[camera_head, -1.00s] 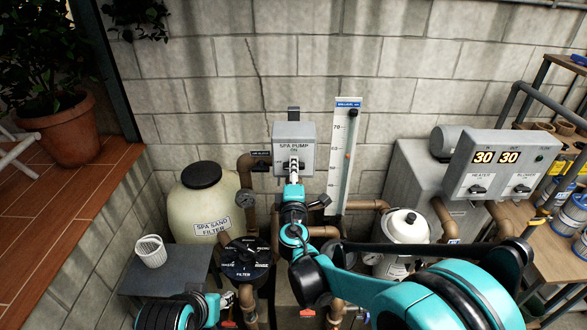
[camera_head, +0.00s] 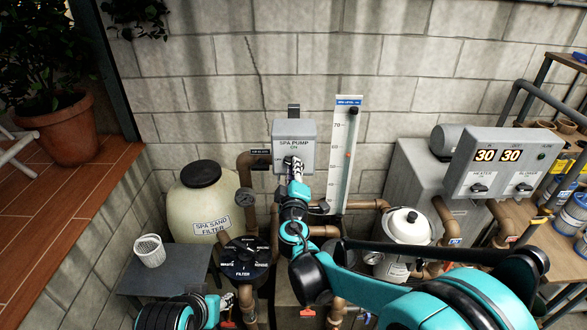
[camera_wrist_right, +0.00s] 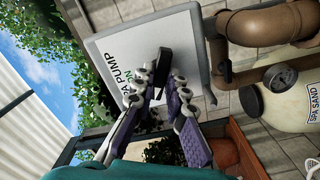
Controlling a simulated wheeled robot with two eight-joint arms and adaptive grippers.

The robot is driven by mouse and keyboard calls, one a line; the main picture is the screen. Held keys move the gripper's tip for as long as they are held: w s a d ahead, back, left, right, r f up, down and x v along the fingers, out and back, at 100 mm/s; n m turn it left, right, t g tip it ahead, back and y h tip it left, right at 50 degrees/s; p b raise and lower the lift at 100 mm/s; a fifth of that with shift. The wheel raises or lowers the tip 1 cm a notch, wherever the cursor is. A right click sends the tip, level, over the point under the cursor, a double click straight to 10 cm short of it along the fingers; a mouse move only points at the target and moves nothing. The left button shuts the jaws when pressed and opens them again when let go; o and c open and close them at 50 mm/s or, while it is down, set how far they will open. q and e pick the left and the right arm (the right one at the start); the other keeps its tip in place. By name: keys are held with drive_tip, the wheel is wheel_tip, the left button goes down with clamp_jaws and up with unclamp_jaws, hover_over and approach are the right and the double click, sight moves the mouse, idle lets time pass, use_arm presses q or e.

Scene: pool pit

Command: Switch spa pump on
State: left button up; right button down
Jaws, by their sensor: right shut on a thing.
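The spa pump box (camera_head: 308,140) is a grey wall box, labelled SPA PUMP with ON below. My right gripper (camera_head: 293,165) is at its front, covering most of the switch, and leans to the left. In the right wrist view the spa pump switch (camera_wrist_right: 164,68) is a dark lever between the fingertips of the right gripper (camera_wrist_right: 158,85), which is shut on it. There the lever runs roughly along the direction of the label lettering. My left gripper (camera_head: 228,299) is low in front of the filter valve; its fingers are too small to judge.
A level gauge (camera_head: 345,150) stands close to the right of the pump box. Brown pipes, the sand filter (camera_head: 203,200) and the black filter valve (camera_head: 246,257) crowd the left and below. A heater and blower panel (camera_head: 503,163) is further right. Bare wall lies above.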

drive_tip(key=m+b, duration=0.2)
drive_tip(key=m, duration=1)
drive_tip(key=shift+m, duration=0.4)
drive_tip(key=c, duration=1.4)
unclamp_jaws()
drive_tip(key=shift+c, duration=0.2)
drive_tip(key=s, duration=0.7)
